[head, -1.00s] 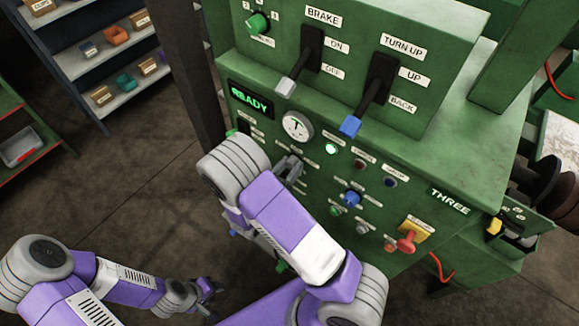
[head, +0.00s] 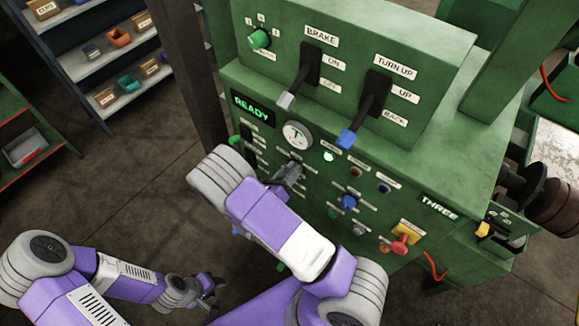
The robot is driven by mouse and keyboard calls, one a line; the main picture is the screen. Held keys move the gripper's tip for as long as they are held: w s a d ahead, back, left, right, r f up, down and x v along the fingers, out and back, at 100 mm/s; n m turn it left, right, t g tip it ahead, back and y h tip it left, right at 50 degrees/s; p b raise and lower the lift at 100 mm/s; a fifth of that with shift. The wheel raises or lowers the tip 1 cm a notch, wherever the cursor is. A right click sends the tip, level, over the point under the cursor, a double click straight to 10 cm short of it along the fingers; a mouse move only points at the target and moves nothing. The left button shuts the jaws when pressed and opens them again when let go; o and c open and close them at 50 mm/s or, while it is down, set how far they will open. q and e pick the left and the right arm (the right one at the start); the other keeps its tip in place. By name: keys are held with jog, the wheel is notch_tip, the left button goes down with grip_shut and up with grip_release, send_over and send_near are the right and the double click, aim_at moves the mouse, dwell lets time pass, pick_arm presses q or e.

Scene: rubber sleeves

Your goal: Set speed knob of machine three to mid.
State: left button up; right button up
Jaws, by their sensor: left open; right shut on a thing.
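Machine three is the green cabinet with the THREE label (head: 438,208) and a lit READY display (head: 253,110). My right gripper (head: 290,174) is at its front panel, below the round gauge (head: 297,135). It is shut on what appears to be a panel knob, which the fingers and wrist hide. The small labels there are too small to read, so I cannot confirm which knob is the speed knob. My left gripper (head: 211,290) is open and empty, low over the floor and apart from the machine.
Above are a green rotary knob (head: 260,38), a brake lever (head: 287,99) and a blue-tipped lever (head: 348,137). Right of my arm are a blue knob (head: 349,202) and a red emergency button (head: 400,244). Shelves (head: 107,58) stand far left; the floor between is clear.

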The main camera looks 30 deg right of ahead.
jog(key=shift+n+p, duration=1.65)
jog(key=shift+n, duration=0.65)
jog(key=o, duration=1.1)
jog(key=shift+c, duration=0.2)
jog(key=v, duration=0.7)
jog(key=shift+a, duration=0.35)
